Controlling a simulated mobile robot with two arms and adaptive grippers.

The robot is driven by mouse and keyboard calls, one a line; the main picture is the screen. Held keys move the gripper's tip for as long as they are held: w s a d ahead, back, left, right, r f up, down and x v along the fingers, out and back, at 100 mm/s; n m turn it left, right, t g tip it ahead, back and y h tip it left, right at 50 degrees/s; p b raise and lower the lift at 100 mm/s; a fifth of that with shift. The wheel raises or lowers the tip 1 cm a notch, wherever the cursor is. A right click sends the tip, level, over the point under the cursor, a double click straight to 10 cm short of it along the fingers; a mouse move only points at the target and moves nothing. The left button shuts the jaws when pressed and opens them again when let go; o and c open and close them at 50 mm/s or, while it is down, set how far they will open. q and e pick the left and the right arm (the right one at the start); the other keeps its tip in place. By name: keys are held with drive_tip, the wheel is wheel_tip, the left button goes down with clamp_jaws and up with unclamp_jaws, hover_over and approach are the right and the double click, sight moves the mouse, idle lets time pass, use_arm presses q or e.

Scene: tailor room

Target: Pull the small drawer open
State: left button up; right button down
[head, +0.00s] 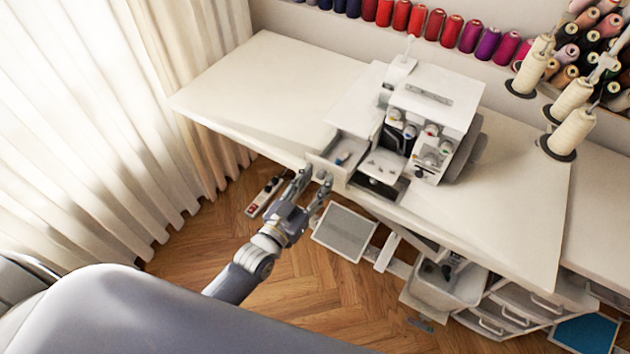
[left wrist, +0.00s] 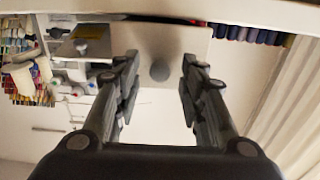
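The small drawer (head: 337,178) is a white box at the left front of the white sewing machine (head: 437,92). Its inside shows from above, with a small blue item in it, so it stands partly out. Its round knob (head: 321,174) is on the front panel. My left gripper (head: 314,180) is at this front, fingers open. In the left wrist view the grey knob (left wrist: 160,71) lies between the spread fingers, with gaps on both sides and no visible contact. My right gripper is not in view.
The machine stands on a white table (head: 270,85). Thread cones (head: 573,132) stand at the right and spools line the back. Below are a pedal (head: 344,233), a red-and-white power strip (head: 266,194) and an open lower drawer (head: 445,285). A curtain (head: 90,110) hangs at left.

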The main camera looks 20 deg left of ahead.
use_arm(q)
drive_tip(key=v, duration=1.2)
drive_tip(key=s+a+f+g+y, duration=0.15)
drive_tip(key=s+f+g, duration=0.25)
drive_tip(key=f, duration=1)
drive_tip(key=s+a+f+g+y, duration=0.15)
drive_tip(key=s+f+g, duration=0.25)
drive_tip(key=f, duration=1)
drive_tip(key=s+a+f+g, duration=0.1)
drive_tip(key=s+f+g, duration=0.3)
drive_tip(key=s+f, duration=0.4)
drive_tip(key=s+a+f+g+y, duration=0.1)
drive_tip(key=s+f+g, duration=0.3)
drive_tip(key=s+f, duration=0.5)
drive_tip(key=s+a, duration=0.1)
drive_tip(key=s, duration=0.6)
drive_tip(key=shift+n+y, duration=0.3)
